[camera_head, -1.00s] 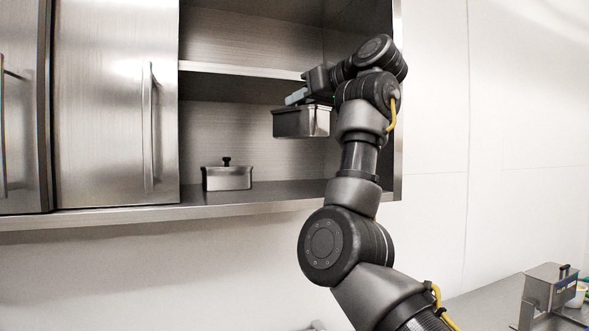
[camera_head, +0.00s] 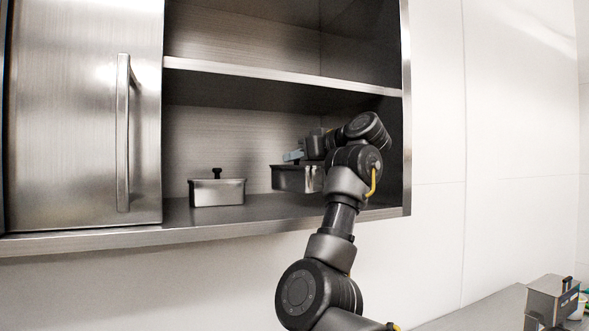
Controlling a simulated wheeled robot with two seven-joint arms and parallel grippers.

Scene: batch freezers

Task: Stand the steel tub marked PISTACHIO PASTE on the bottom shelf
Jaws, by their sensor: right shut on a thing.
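A steel tub (camera_head: 292,179) is in my right gripper (camera_head: 297,157), inside the open cabinet bay. The gripper is shut on the tub's lid knob from above. The tub is upright, low over the bottom shelf (camera_head: 250,222) or touching it; I cannot tell which. No marking can be read on its visible side, and its right end is partly hidden by my arm. My left gripper is not in view.
Another steel tub (camera_head: 217,191) with a black knob stands on the bottom shelf, to the left with a gap. The upper shelf (camera_head: 280,75) runs above my arm. A closed steel door (camera_head: 85,120) is at left. A steel container (camera_head: 552,298) stands on the counter at lower right.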

